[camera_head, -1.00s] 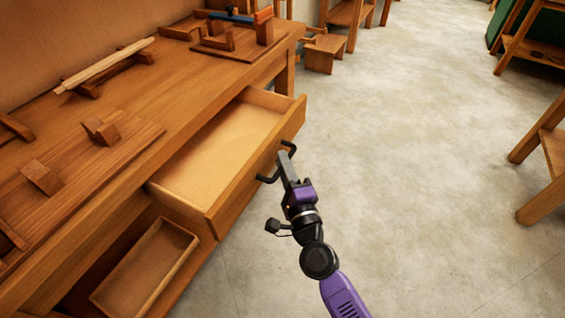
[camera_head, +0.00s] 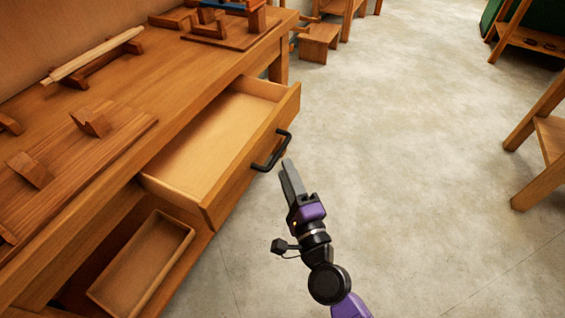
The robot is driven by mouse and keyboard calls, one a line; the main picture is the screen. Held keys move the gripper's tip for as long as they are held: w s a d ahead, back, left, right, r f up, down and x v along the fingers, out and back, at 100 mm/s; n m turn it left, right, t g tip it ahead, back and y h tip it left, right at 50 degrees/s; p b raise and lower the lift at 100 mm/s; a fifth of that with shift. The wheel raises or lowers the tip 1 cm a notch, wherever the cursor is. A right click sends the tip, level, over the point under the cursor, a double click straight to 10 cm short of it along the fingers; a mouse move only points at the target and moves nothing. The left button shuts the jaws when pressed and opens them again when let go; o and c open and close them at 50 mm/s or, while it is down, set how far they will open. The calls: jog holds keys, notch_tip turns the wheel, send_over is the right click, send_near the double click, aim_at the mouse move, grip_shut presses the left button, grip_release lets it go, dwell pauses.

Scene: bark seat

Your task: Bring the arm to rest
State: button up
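My gripper (camera_head: 288,163) is at the end of my purple and black arm, over the grey floor. Its fingers point up and slightly left, toward the drawer front. The fingertips look a little apart from the black drawer handle (camera_head: 281,148), which shows whole. The fingers are seen nearly edge-on, so any gap between them does not show. I see nothing held in them. The wooden drawer (camera_head: 249,157) is pulled out from the workbench and looks empty.
The workbench (camera_head: 190,75) runs along the left, with wooden parts on top. A shallow open tray or box (camera_head: 143,262) is below the drawer. A small stool (camera_head: 319,41) stands at the back. Wooden furniture (camera_head: 540,160) stands at the right. The floor between is clear.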

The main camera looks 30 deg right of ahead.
jog(key=shift+s+a, duration=0.1)
jog(key=shift+s, duration=0.45)
